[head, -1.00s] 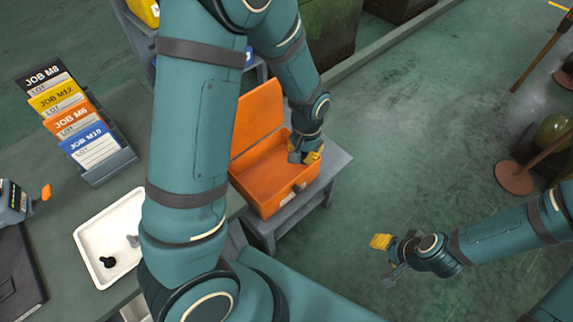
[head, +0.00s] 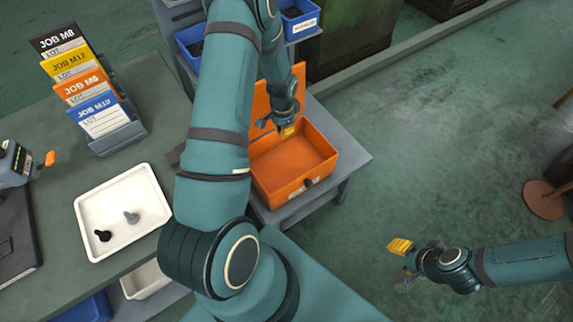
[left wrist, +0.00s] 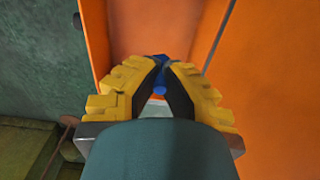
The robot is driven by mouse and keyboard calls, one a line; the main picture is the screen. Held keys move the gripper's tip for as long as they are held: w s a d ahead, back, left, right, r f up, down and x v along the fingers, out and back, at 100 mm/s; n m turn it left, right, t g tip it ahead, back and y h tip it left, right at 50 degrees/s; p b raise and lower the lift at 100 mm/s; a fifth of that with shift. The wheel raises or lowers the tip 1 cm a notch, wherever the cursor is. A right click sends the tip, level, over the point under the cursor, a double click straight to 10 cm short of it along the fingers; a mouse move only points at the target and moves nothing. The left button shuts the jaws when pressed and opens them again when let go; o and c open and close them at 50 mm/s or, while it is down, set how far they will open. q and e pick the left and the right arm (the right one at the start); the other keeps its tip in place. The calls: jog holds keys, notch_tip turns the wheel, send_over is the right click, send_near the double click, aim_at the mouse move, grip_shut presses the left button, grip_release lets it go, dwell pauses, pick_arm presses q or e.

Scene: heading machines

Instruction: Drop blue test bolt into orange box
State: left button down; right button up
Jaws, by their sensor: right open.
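The orange box (head: 318,140) stands open on a small grey stand, its lid raised at the back. It also shows in the left wrist view (left wrist: 250,95). My left gripper (head: 286,131) is over the back left part of the box, near the lid. In the left wrist view its yellow fingers (left wrist: 161,68) are closed on the blue test bolt (left wrist: 160,90), over the box opening. The bolt cannot be made out in the head view. My right gripper (head: 402,262) is open and empty over the floor at the lower right.
A white tray (head: 98,240) with a black bolt (head: 102,236) and a grey bolt (head: 131,217) lies on the bench. A job card holder (head: 120,137) stands behind it. Blue bins (head: 299,20) are behind the box. The floor at right is mostly clear.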

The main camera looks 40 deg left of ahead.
pick_arm(q)
notch_tip(320, 180, down, 5)
jog(key=b, duration=0.2)
jog(key=shift+r+b, duration=0.15)
jog(key=shift+b, duration=0.2)
jog(key=c, duration=1.1)
grip_release()
jog(key=shift+o, duration=0.2)
jog(key=shift+r, duration=0.1)
notch_tip(320, 180, up, 12)
jog(key=shift+f, duration=0.1)
